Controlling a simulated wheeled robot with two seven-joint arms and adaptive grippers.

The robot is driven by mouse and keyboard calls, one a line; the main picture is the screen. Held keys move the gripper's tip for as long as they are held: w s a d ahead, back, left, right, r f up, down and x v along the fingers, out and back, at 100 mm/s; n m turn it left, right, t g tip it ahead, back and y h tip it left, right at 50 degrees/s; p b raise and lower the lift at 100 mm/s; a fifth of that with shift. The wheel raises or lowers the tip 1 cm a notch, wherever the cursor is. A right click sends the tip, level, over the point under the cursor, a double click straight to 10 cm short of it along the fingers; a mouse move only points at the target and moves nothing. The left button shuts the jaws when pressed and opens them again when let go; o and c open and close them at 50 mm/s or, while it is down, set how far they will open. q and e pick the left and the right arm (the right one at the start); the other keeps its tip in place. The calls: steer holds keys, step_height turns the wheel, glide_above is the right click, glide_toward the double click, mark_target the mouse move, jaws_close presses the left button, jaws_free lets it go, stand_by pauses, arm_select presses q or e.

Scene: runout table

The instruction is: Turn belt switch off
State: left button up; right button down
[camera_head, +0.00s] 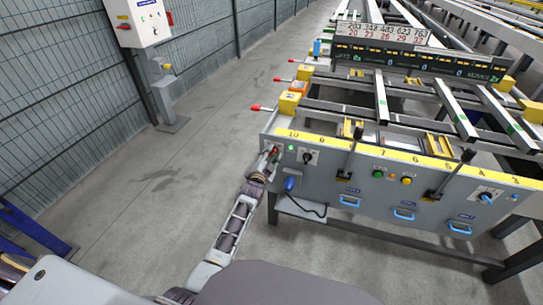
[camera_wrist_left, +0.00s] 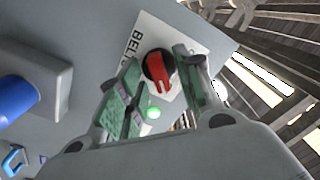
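The belt switch (camera_wrist_left: 158,69) is a round black knob with a red handle on a white plate lettered "BEL…" in the left wrist view; the rest of the word is hidden. It also shows small at the left end of the grey panel in the head view (camera_head: 275,150). My left gripper (camera_wrist_left: 160,85) has its fingers apart, one on each side of the knob in the picture. I cannot tell whether they touch it. In the head view my left gripper (camera_head: 268,161) is at the panel's left end. My right gripper is not in view.
A lit green lamp (camera_wrist_left: 153,113) is close to the switch. A blue connector (camera_head: 290,184) sticks out below it. Further right on the panel are a black selector (camera_head: 308,157), buttons and levers. Red-tipped handles (camera_head: 256,107) stick out at the table's left.

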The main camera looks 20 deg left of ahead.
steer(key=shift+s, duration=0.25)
arm_select(q)
jaws_close()
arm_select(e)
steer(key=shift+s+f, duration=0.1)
